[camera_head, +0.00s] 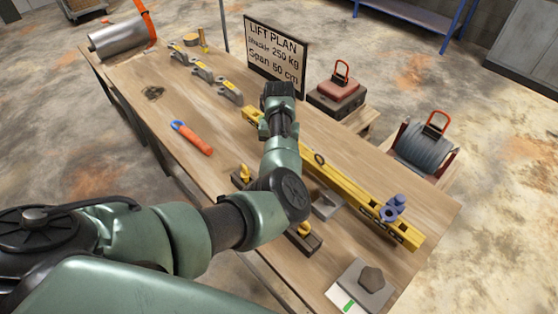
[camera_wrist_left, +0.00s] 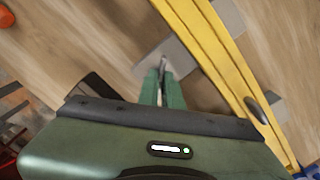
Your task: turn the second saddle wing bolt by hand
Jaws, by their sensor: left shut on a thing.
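In the left wrist view, my left gripper (camera_wrist_left: 162,88) has its two green fingers close together, shut on a small grey upright piece that looks like the wing bolt (camera_wrist_left: 163,62). This bolt stands on a grey saddle block (camera_wrist_left: 182,50) beside the yellow beam (camera_wrist_left: 208,45). The fingers cover most of the bolt, so its turn angle cannot be told. In the head view, my left gripper (camera_head: 279,90) is over the far end of the yellow beam (camera_head: 345,185); its fingertips and the held bolt are hidden. Another grey saddle (camera_head: 327,206) sits nearer along the beam. My right gripper is not in view.
A sign (camera_head: 276,58) and a dark red-topped case (camera_head: 337,95) stand beyond my gripper. An orange-handled tool (camera_head: 192,138) lies to the left. Dark blocks with yellow knobs (camera_head: 304,236) flank my forearm. Bare wooden table (camera_head: 225,125) shows left of the gripper.

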